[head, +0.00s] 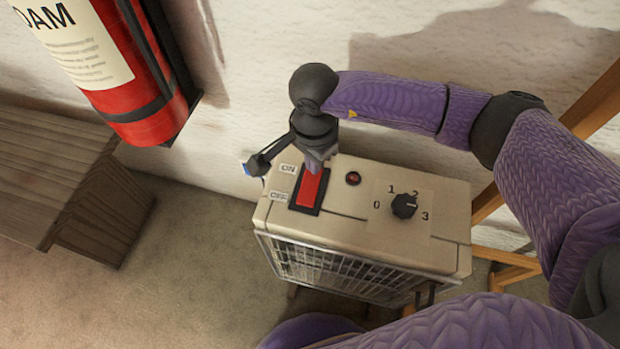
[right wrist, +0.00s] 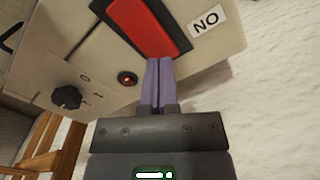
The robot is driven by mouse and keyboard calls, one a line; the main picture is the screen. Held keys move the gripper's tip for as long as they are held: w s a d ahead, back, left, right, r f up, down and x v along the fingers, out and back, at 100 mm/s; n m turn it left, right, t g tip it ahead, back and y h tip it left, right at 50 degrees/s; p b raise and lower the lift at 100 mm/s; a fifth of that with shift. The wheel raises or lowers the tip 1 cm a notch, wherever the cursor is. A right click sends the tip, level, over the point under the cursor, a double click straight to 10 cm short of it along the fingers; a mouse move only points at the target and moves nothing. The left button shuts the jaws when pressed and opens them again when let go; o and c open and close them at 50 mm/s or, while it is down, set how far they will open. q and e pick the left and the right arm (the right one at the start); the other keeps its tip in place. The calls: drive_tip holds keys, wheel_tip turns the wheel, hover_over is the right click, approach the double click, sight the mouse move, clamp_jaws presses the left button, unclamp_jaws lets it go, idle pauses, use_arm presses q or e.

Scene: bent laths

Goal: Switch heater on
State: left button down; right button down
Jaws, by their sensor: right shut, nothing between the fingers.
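The heater (head: 335,230) is a beige metal box with a wire grille on its front. A red rocker switch (head: 309,188) in a black frame sits at the left of its top, with an ON label (head: 288,169) by the far end and an OFF label (head: 279,196) by the near end. My right gripper (head: 314,166) is shut and empty, its fingertips at the switch's ON end. In the right wrist view the purple fingertips (right wrist: 160,62) overlap the switch's edge; contact and the rocker's tilt I cannot tell. My left gripper is not in view.
A small red lamp (head: 353,178) and a black knob (head: 404,205) marked 0 to 3 are right of the switch. A red extinguisher (head: 140,85) hangs on the pale wall. A slatted wooden piece (head: 60,170) stands left. Wooden legs (head: 505,265) stand right.

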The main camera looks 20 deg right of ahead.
drive_tip(key=shift+f, duration=0.4)
drive_tip(key=shift+f+b, duration=0.25)
drive_tip(key=shift+b, duration=0.1)
